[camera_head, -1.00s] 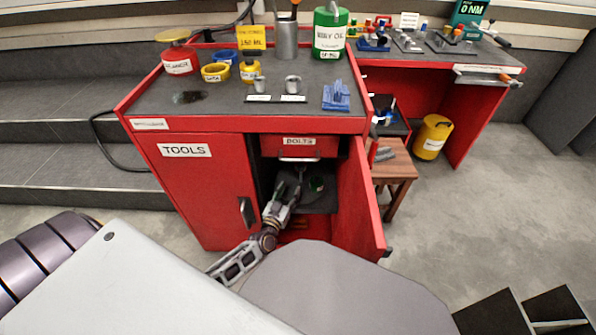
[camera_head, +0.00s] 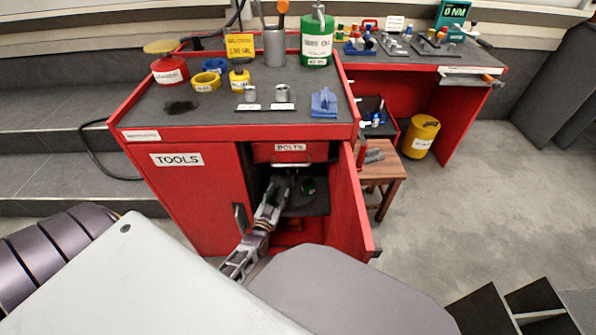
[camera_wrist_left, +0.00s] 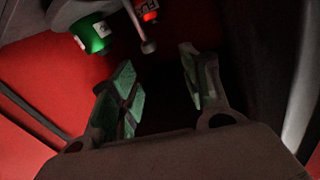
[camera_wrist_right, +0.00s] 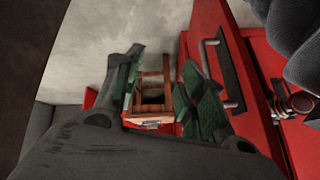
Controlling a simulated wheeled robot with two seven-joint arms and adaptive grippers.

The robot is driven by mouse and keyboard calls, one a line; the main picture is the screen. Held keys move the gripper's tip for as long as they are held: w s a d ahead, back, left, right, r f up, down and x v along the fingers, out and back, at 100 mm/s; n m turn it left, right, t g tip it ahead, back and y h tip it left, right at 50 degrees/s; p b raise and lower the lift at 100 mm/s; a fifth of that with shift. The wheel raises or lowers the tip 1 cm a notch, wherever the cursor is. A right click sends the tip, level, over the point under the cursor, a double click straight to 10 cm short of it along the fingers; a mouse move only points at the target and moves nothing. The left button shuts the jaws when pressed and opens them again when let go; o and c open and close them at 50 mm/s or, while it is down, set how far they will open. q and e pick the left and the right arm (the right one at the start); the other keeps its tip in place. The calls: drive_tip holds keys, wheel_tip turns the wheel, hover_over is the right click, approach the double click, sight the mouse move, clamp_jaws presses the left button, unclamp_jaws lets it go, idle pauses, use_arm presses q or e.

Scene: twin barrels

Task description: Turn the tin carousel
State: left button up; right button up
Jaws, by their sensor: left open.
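The tin carousel shows in the left wrist view as a grey round plate (camera_wrist_left: 75,12) at the top left, inside the red cabinet. A green tin (camera_wrist_left: 92,34) and a red-labelled tin (camera_wrist_left: 147,10) are by it, with a knobbed post (camera_wrist_left: 148,46) between them. In the head view the green tin (camera_head: 308,187) shows in the dark opening under the bolts drawer. My left gripper (camera_wrist_left: 158,86) is open and empty below the post, apart from it; it also reaches into the opening in the head view (camera_head: 279,184). My right gripper (camera_wrist_right: 160,78) is open and empty, outside the cabinet.
The open red door (camera_head: 350,205) stands right of the opening, and the shut TOOLS door (camera_head: 195,195) is at its left. The bolts drawer (camera_head: 291,149) is above. A wooden stool (camera_head: 383,170) stands right of the door. The floor farther right is mostly clear.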

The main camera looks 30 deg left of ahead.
sight(292, 173)
use_arm(q)
drive_tip(key=shift+w+d+f+n+h, duration=0.1)
drive_tip(key=shift+w+d+n+h, duration=0.1)
drive_tip(key=shift+d+n+h, duration=0.35)
use_arm(e)
drive_tip(key=shift+s+d+f+g, duration=0.2)
drive_tip(key=shift+s+f+g, duration=0.1)
drive_tip(key=shift+s, duration=0.25)
use_arm(q)
drive_tip(key=shift+w, duration=0.15)
use_arm(e)
drive_tip(key=shift+f, duration=0.1)
